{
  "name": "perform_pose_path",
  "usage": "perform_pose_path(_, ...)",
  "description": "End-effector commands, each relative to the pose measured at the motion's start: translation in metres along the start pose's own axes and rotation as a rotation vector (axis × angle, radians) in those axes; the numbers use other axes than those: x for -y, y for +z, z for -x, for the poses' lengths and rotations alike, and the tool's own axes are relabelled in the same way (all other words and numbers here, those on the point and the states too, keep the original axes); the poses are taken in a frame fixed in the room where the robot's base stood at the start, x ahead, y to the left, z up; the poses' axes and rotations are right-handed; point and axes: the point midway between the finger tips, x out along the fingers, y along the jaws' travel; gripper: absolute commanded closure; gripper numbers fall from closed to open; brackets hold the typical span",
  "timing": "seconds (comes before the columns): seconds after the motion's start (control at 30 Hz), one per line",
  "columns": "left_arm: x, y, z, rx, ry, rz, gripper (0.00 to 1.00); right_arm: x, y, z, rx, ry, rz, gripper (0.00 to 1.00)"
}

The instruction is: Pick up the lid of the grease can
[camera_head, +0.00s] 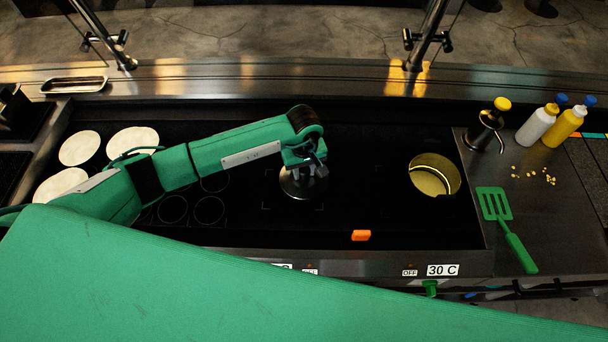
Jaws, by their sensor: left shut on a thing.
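My left gripper (306,168) comes in from the left over the middle of the black griddle (355,160). It is shut on the round metal lid (298,188), gripping it near the top. The lid sits at or just above the griddle surface; I cannot tell whether it touches. The grease can (433,175) stands open to the right of the gripper, round and brass-coloured inside, with no lid on it. My right gripper is not in view.
Several pale tortillas (80,148) lie on the left.

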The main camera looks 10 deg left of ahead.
Motion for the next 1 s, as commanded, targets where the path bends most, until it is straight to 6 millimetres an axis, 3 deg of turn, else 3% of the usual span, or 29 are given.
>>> perform_pose_path(0.23,0.0,-0.001,0.004,-0.002,0.0,0.0,0.93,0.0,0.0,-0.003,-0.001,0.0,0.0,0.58)
perform_pose_path(0.37,-0.001,-0.002,0.017,-0.003,0.003,-0.001,0.93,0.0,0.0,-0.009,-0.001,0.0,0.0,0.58)
perform_pose_path(0.47,-0.001,-0.002,0.036,-0.005,0.005,-0.003,0.93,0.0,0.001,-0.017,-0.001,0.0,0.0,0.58)
perform_pose_path(0.8,-0.001,-0.002,0.133,-0.007,0.004,-0.001,0.93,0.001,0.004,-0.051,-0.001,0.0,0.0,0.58)
perform_pose_path(1.0,0.0,-0.001,0.174,-0.004,0.001,-0.001,0.93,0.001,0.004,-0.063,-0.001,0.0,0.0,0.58)
